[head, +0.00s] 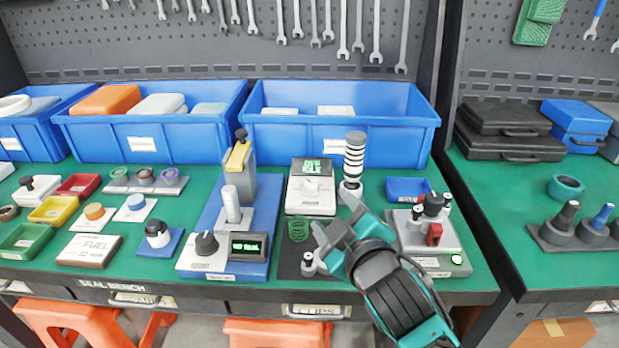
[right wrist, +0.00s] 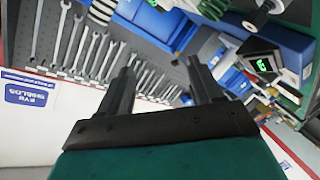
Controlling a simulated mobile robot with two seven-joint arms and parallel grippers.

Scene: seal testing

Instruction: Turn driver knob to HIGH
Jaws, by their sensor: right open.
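Two knobs could be the driver knob, and I cannot read which is which. A black knob (head: 206,243) sits on the front of the blue-based press station (head: 232,268), beside a small green-lit display (head: 249,246). A white dial (head: 311,187) sits on a grey-white box (head: 306,206) with a green screen behind it. Neither setting is legible. My right gripper (head: 334,217) is open and empty, above the bench, to the right of both knobs and apart from them. Its two dark fingers (right wrist: 160,88) also show apart in the right wrist view. My left gripper is out of view.
A striped upright post (head: 355,155) and a grey fixture with a red part (head: 433,234) stand close to my right gripper. A green spring (head: 298,228) lies left of it. Blue bins (head: 338,148) line the back. Small coloured trays fill the bench's left.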

